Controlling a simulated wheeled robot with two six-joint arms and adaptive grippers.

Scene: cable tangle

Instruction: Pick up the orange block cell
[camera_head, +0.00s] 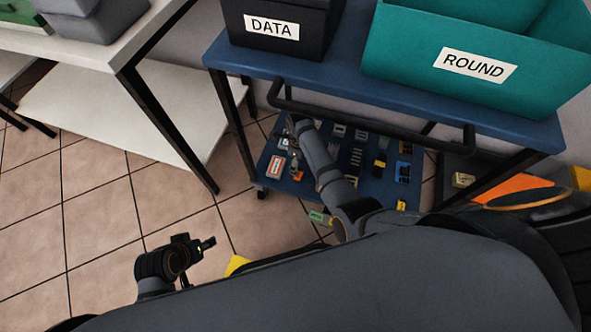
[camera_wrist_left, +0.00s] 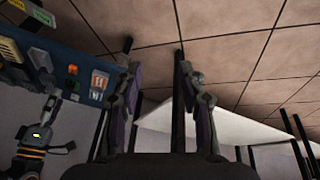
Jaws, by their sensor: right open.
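The orange block cell (camera_head: 276,167) appears to be the orange block with a white label, lying near the left end of the cart's blue lower shelf. It also shows in the left wrist view (camera_wrist_left: 99,83), upside down. My right gripper (camera_head: 294,150) is open, just right of the block at the shelf; its fingers are small and partly hidden. It shows dark at the left of the left wrist view (camera_wrist_left: 58,122). My left gripper (camera_head: 203,246) is empty above the floor, left of the cart. Its two fingers stand apart in the left wrist view (camera_wrist_left: 163,95).
A smaller orange and dark part (camera_head: 297,173) lies close to the right gripper. Several other small parts crowd the lower shelf (camera_head: 268,187). Above it, the cart top holds a black DATA bin (camera_head: 300,45) and a teal ROUND bin (camera_head: 425,75). A white table (camera_head: 130,45) stands left.

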